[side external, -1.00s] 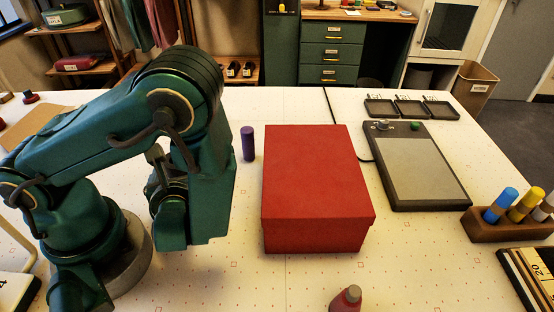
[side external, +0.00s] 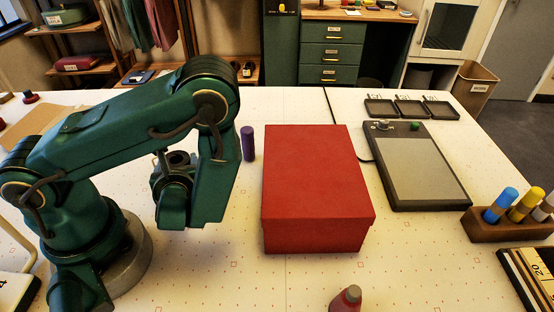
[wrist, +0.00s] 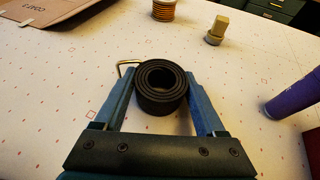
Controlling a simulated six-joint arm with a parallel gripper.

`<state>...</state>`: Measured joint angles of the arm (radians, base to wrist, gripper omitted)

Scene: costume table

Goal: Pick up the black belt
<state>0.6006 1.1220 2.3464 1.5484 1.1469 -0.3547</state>
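The black belt is a tight coil (wrist: 160,98) between the two blue fingertips in the wrist view. Its metal buckle (wrist: 126,67) sticks out at the left. My gripper (wrist: 161,88) is shut on the coil, with a finger against each side and no gap showing. In the side view the dark coil (side external: 180,157) shows just behind and above my gripper, which is partly hidden by my arm. I cannot clearly tell how far the belt is off the table.
A purple cylinder (side external: 248,144) stands right of my gripper. A large red box (side external: 316,190) stands beyond it. A thread spool (wrist: 164,10) and a small tan-topped object (wrist: 217,30) are farther off in the wrist view. A brown cardboard piece (wrist: 62,12) lies at upper left.

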